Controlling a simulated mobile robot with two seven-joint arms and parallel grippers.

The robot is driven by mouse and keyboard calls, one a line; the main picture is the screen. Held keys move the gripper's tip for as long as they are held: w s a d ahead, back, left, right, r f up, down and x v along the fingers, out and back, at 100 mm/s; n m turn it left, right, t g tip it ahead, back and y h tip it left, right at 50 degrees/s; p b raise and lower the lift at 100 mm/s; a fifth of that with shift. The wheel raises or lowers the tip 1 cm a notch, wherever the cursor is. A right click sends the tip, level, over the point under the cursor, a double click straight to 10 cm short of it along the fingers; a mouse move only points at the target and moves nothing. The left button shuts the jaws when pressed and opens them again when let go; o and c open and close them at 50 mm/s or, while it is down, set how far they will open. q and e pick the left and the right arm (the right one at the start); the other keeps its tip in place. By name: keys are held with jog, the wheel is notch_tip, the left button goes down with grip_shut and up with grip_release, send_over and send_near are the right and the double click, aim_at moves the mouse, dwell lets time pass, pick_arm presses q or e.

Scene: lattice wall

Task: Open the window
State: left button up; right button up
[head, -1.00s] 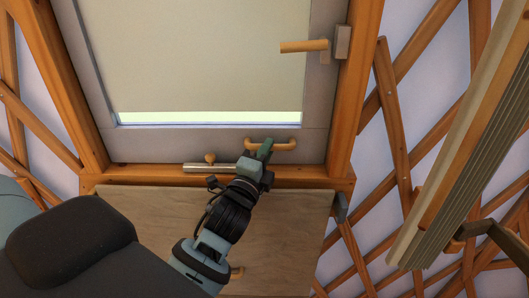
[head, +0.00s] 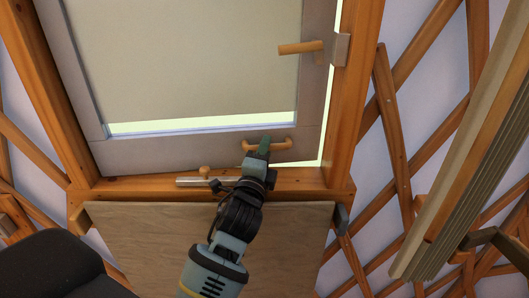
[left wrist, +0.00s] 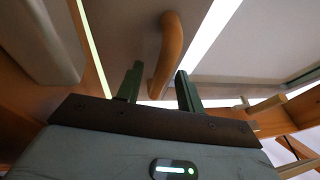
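The window (head: 170,152) has a grey frame and a pale blind. It stands ajar, with a bright gap along its right edge and at the lower right corner. A wooden pull handle (head: 284,144) sits on its bottom rail, and a wooden lever handle (head: 300,48) sits on its right side. My left gripper (head: 262,147) is at the pull handle. In the left wrist view its two green fingers (left wrist: 159,90) are apart, with the curved pull handle (left wrist: 171,45) between them; I see no clear grip. My right gripper is out of view.
A wooden board (head: 150,245) lies below the window, near a metal bolt with a wooden knob (head: 204,171). Orange window posts (head: 357,90) and wall lattice (head: 398,130) flank it. A slatted wooden panel (head: 470,150) stands at the right.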

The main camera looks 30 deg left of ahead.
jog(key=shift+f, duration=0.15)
pick_arm(q)
jog(key=shift+s+d+f, duration=0.15)
jog(key=shift+s+d, duration=0.05)
jog(key=shift+s, duration=0.3)
jog(key=b+v, duration=0.1)
jog(key=v, duration=0.5)
jog(key=shift+s, duration=0.4)
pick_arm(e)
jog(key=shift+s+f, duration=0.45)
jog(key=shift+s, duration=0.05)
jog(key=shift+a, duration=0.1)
